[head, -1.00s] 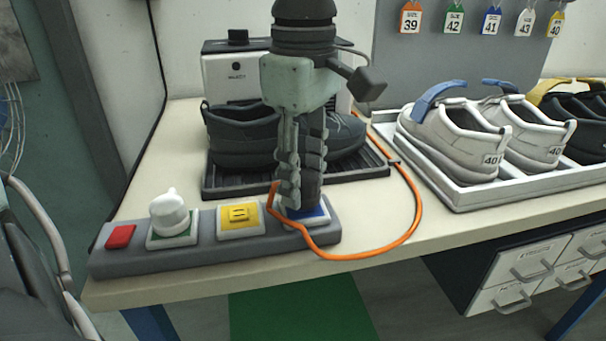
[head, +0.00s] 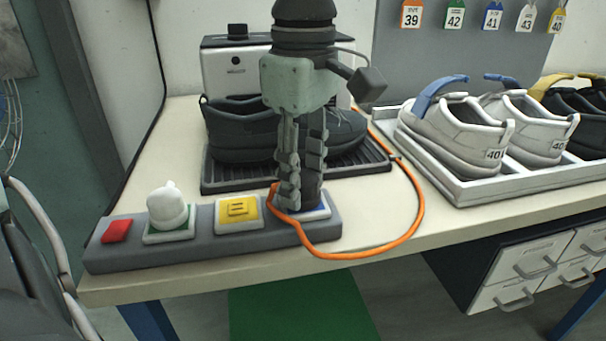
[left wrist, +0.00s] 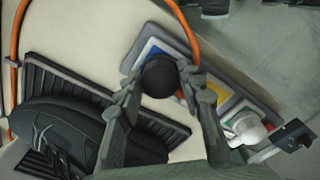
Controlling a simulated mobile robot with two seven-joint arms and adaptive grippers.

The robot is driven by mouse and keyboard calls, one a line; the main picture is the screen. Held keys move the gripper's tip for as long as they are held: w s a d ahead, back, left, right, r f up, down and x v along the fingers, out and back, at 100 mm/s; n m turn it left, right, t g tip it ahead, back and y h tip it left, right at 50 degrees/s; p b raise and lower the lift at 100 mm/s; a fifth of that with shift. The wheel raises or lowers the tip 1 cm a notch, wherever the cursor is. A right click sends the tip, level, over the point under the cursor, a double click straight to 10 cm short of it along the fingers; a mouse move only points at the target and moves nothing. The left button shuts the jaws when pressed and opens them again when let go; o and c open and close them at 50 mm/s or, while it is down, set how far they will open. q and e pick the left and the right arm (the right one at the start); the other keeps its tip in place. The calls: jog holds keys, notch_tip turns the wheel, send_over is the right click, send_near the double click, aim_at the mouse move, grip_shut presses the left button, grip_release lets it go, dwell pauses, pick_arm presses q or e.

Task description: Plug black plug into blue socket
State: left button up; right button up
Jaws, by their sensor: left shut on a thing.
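The power strip (head: 190,253) lies along the table's front edge. Its blue socket (head: 322,212) is at the right end and also shows in the left wrist view (left wrist: 154,47). My left gripper (head: 301,200) points down and is shut on the black plug (head: 312,188), whose round dark top (left wrist: 160,78) shows between the fingers in the left wrist view. The plug stands about upright at the blue socket, which is partly covered. I cannot tell whether it is fully seated. An orange cable (head: 415,200) loops from the plug. My right gripper is not in view.
A yellow socket (head: 239,213), a white plug (head: 167,206) on a green socket and a red switch (head: 117,231) sit along the strip. Behind is a dark tray (head: 215,182) with a black shoe (head: 240,135). A white tray (head: 470,195) of shoes stands at right.

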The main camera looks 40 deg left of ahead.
pick_arm(q)
jog(key=shift+f, duration=0.2)
jog(key=o, duration=1.3)
jog(key=shift+c, duration=0.2)
notch_tip(320, 180, up, 12)
